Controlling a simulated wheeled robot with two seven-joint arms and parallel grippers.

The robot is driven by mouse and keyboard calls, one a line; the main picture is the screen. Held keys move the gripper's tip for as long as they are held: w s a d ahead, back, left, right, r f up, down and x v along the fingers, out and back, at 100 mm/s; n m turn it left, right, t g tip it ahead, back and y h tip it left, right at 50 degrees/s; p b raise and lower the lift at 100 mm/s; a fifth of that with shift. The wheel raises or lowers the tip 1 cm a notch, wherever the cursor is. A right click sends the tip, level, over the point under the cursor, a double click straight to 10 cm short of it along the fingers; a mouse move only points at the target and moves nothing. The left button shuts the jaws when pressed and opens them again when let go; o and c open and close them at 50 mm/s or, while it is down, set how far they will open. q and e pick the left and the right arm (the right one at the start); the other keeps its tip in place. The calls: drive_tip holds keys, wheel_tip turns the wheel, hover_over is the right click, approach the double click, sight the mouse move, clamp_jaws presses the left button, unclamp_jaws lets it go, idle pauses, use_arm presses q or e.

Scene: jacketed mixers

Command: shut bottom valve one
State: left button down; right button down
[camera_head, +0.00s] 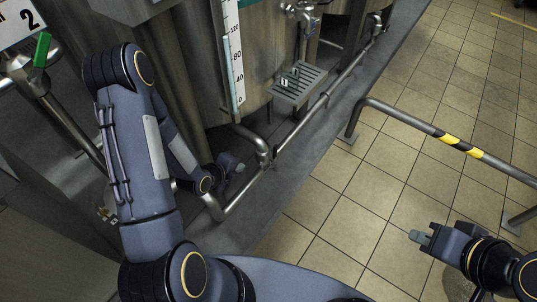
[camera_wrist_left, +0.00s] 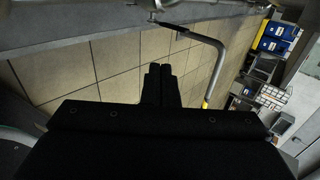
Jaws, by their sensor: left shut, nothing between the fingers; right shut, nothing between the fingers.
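No valve marked one can be made out; my left arm hides part of the area under the tanks. A green valve handle (camera_head: 42,50) shows at the upper left, beside a sign with a 2 (camera_head: 27,17). My left gripper (camera_head: 236,165) is low beside the tank base, near the bottom pipe, partly behind my arm. In the left wrist view its fingers (camera_wrist_left: 159,84) are together and empty, with tiled floor beyond. My right gripper (camera_head: 418,237) is shut and empty above the floor at the lower right.
A steel tank with a level scale (camera_head: 234,60) stands at upper centre. A pipe (camera_head: 314,112) runs along the dark plinth. A guard rail (camera_head: 400,117) with yellow-black tape stands on the tiles at right. Blue crates (camera_wrist_left: 275,38) show in the wrist view. The tiled floor is mostly clear.

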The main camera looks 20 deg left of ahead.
use_arm(q)
drive_tip(key=b, duration=0.4)
approach(275, 155)
wheel_tip(275, 155, down, 3)
drive_tip(key=w, duration=0.1)
drive_tip(key=w+b, duration=0.1)
drive_tip(key=w, duration=0.1)
drive_tip(key=shift+w+d+r, duration=0.2)
drive_tip(key=shift+w+d, duration=0.15)
drive_tip(key=shift+d, duration=0.05)
drive_tip(key=shift+w+r, duration=0.1)
